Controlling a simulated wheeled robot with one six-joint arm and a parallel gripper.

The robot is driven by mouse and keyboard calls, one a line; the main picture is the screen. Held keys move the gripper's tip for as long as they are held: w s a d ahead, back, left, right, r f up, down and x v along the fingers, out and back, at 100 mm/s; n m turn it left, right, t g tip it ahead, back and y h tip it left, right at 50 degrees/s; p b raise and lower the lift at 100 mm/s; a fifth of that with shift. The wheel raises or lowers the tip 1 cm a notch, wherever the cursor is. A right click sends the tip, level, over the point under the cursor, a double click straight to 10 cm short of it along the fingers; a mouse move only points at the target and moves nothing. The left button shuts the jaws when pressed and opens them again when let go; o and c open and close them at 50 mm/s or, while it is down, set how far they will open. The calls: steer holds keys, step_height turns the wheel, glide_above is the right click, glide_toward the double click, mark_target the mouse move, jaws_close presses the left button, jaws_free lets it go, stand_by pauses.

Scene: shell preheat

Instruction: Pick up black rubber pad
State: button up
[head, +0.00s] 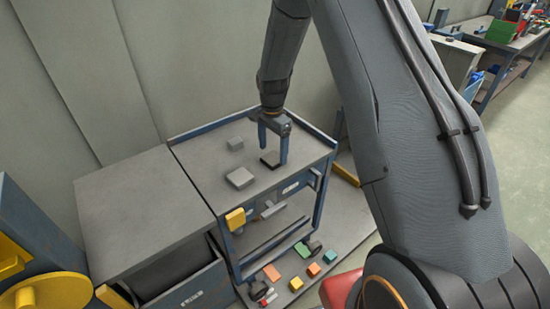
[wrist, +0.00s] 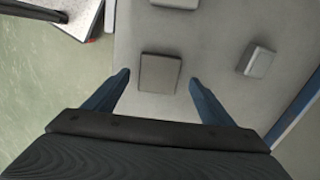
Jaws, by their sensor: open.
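The black rubber pad (head: 269,159) lies flat on the grey top of the blue-framed cart (head: 205,160). In the wrist view, the pad (wrist: 160,73) looks like a dark grey rectangle with a darker edge. My gripper (head: 273,155) points down over it, open and empty. In the wrist view, its blue fingertips (wrist: 158,79) stand one on each side of the pad, with a gap on both sides. I cannot tell exactly how high the tips are above the cart top.
Two lighter grey blocks, a larger one (head: 240,178) and a smaller one (head: 235,143), lie on the cart top apart from the pad. A raised blue rail (head: 300,125) edges the cart. A grey-topped cabinet (head: 135,205) adjoins it.

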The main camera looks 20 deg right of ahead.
mark_target(273, 160)
steer(key=shift+f+p, duration=0.3)
steer(key=shift+f, duration=1)
steer(key=c, duration=1.2)
